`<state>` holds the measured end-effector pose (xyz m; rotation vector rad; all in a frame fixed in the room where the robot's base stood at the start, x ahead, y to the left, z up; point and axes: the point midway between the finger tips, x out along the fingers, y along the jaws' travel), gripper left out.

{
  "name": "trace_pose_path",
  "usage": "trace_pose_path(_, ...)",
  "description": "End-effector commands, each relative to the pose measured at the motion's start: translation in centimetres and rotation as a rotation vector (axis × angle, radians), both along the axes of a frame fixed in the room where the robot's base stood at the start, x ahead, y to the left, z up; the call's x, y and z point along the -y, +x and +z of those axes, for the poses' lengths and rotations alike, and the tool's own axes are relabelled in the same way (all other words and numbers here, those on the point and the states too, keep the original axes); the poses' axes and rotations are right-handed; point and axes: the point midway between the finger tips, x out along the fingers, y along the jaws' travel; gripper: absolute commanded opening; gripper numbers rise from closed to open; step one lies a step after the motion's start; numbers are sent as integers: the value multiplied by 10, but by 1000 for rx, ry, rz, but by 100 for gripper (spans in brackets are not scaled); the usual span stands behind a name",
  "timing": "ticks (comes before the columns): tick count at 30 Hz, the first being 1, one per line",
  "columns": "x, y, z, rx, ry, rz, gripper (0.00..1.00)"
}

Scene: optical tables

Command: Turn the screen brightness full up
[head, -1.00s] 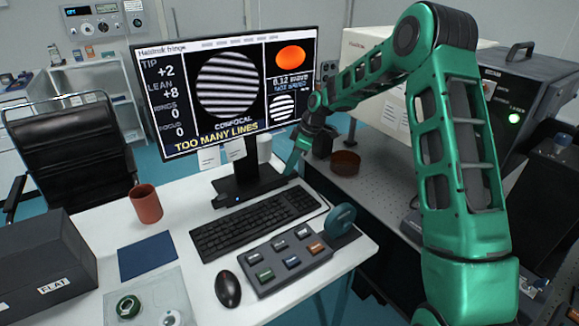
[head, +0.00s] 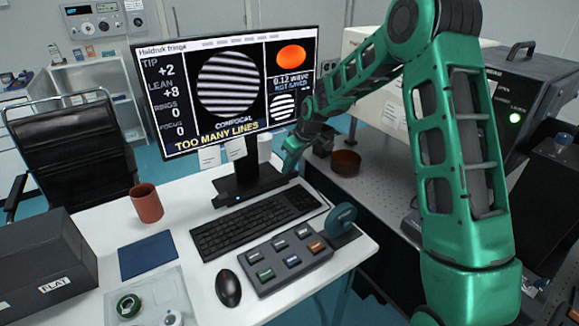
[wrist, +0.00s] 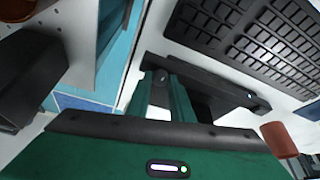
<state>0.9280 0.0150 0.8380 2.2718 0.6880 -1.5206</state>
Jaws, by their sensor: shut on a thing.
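The monitor (head: 228,90) stands on the desk, its screen lit with fringe patterns and the words "TOO MANY LINES". Its dark base (head: 226,203) carries a small blue light, and this base also shows in the wrist view (wrist: 215,97). My gripper (head: 290,170) is low beside the right end of the base, under the screen's lower right corner. In the wrist view my gripper (wrist: 162,82) has its two green fingers shut on a small dark round knob (wrist: 162,73) at the end of the base. The fingers hide most of the knob. The knob's setting cannot be read.
A keyboard (head: 255,222), a button box (head: 287,262) and a mouse (head: 228,288) lie in front of the base. A red-brown cup (head: 147,203) stands to the left. The optical table (head: 375,190) is to the right, past a gap.

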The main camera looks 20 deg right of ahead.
Motion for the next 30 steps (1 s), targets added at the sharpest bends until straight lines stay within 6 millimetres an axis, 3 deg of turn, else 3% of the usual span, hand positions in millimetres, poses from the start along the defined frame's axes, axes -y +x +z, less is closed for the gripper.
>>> trace_pose_path(30, -7, 2, 2, 7, 1, -936, 0)
